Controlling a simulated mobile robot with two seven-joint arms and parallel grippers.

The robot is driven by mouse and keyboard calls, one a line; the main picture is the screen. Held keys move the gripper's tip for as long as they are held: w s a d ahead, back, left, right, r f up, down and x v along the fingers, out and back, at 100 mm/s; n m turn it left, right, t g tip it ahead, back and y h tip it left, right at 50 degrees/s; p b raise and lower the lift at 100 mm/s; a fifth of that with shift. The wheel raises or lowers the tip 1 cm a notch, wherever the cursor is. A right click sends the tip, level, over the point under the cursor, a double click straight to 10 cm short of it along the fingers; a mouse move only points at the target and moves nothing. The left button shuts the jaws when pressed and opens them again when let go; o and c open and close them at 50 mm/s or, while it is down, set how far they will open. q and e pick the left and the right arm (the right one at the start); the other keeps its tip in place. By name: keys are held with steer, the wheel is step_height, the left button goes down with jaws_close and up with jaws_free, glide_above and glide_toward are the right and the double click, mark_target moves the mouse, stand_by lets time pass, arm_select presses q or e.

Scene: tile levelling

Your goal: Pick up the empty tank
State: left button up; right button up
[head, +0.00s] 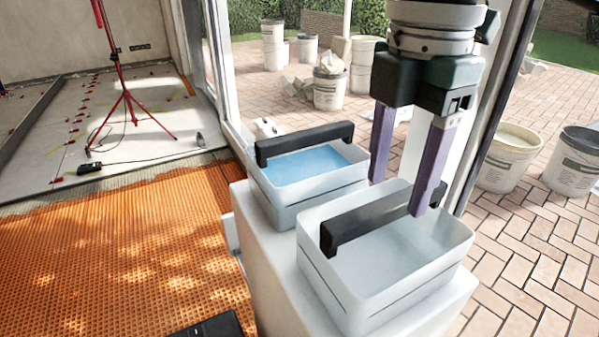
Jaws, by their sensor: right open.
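The empty tank (400,290) is a pale, open-topped box with a black bar handle (350,232) across it. It stands upright at the front of a white block. My right gripper (399,196) points down over it, open and empty, with purple fingers spread apart. One fingertip overlaps the right part of the handle in the picture; the other is farther back, by the far rim. I cannot tell whether either touches. My left gripper is not in view.
A similar tank (310,204) with blue liquid and a black handle stands just behind, close to the empty one. Both are on the white block (270,268), beside a window frame. Orange matting (120,255) lies left. Several buckets stand on the paving outside. A red tripod (126,85) stands back left.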

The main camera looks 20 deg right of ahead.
mark_target(393, 200)
step_height(393, 200, down, 5)
steer(key=shift+f+b, duration=0.2)
steer(key=shift+b, duration=0.25)
steer(key=shift+c, duration=0.3)
jaws_close()
stand_by(0.9)
